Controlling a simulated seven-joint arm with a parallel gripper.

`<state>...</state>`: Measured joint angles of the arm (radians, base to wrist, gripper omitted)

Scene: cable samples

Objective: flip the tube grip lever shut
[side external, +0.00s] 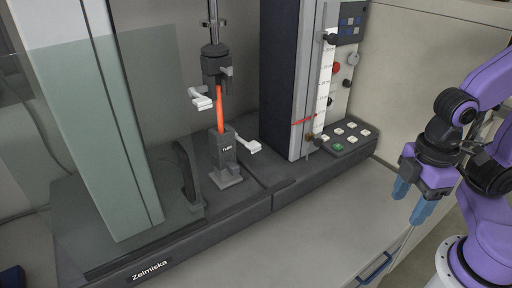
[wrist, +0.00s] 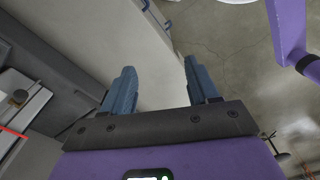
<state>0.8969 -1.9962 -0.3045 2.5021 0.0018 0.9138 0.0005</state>
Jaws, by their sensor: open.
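The testing machine (side external: 110,262) stands on the bench in the side external view. An orange tube (side external: 220,112) runs upright between a dark upper grip (side external: 215,65) and a dark lower grip (side external: 224,150). A white lever (side external: 200,98) sticks out to the left below the upper grip. Another white lever (side external: 249,145) sticks out to the right of the lower grip. I cannot tell which lever is open or shut. My gripper (side external: 411,203) is at the right, well away from the grips. Its blue fingers (wrist: 160,88) are apart and empty in the wrist view.
A clear shield panel (side external: 85,120) stands at the machine's left front. A dark column with a white scale (side external: 322,85) and a button panel (side external: 345,138) stand right of the grips. The bench top (side external: 310,225) before the machine is largely clear.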

